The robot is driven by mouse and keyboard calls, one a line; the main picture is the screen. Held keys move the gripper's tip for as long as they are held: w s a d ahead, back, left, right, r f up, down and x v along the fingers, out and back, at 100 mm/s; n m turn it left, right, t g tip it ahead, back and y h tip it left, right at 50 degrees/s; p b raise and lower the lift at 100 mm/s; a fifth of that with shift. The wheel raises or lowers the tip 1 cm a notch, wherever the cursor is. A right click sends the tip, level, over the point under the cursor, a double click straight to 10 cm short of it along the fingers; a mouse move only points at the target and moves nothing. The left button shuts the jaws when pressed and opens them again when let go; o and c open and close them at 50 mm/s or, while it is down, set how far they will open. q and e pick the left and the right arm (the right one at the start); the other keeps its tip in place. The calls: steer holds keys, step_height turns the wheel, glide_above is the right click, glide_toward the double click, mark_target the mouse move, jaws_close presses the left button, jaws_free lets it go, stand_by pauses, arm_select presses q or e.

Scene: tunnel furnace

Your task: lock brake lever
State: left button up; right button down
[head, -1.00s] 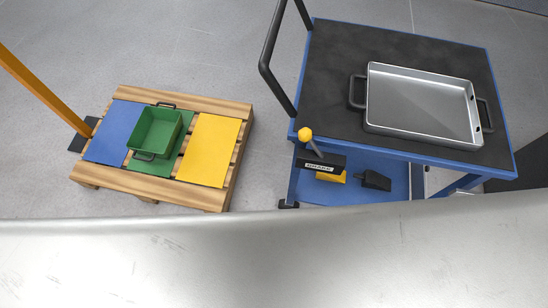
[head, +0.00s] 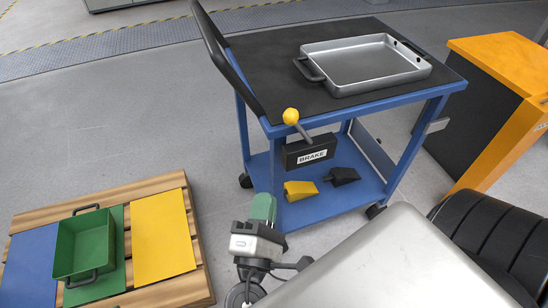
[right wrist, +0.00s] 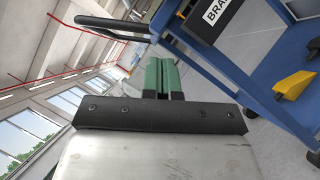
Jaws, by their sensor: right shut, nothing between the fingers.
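The brake lever (head: 302,132) sticks up from the black box marked BRAKE (head: 308,151) on the front of the blue cart, with a yellow ball knob (head: 291,116) on its end. The lever tilts up and to the left in the head view. My right gripper (head: 263,207) has green fingers, is shut and empty, and is in front of the cart, below and left of the box. In the right wrist view its fingers (right wrist: 162,75) are together, and part of the BRAKE box (right wrist: 205,17) shows at the top right. My left gripper is out of view.
The cart (head: 400,103) carries a metal tray (head: 375,88) on top and yellow (head: 300,190) and black (head: 343,176) wedges on its lower shelf. A pallet with a green bin (head: 85,245) stands left. An orange cabinet (head: 505,60) stands right. Floor between pallet and cart is clear.

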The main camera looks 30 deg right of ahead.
mark_target(301, 129)
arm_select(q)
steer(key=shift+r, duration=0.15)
arm_select(e)
steer(key=shift+s+d+r, duration=0.1)
steer(key=shift+r, duration=0.1)
steer(key=x, duration=0.9)
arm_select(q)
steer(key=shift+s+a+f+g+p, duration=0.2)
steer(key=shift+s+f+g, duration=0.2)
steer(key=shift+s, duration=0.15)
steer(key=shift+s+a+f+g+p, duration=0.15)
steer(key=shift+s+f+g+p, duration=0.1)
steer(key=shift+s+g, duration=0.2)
arm_select(e)
steer(key=d, duration=0.1)
steer(key=d+r, duration=0.2)
steer(key=d, duration=0.1)
steer(key=shift+w+d, duration=0.1)
steer(key=shift+w, duration=0.2)
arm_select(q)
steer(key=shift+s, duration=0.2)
arm_select(e)
steer(key=shift+r, duration=0.1)
